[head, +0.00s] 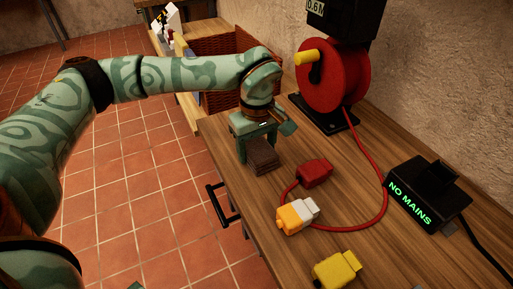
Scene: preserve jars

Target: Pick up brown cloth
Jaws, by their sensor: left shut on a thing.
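The brown cloth (264,160) is a small folded stack near the left edge of the wooden counter, in the middle of the head view. My left gripper (257,148) reaches in from the left and points down over the cloth. Its fingers are shut on the cloth, which shows below and between them. I cannot tell whether the cloth is lifted clear of the counter. My right gripper is not in view.
A red reel (335,78) with a red cable stands behind, near the wall. A red connector (314,173), an orange and white plug (297,215), a yellow plug (336,269) and a black box reading "NO MAINS" (428,195) lie on the counter (265,215). A wicker basket (215,47) is behind.

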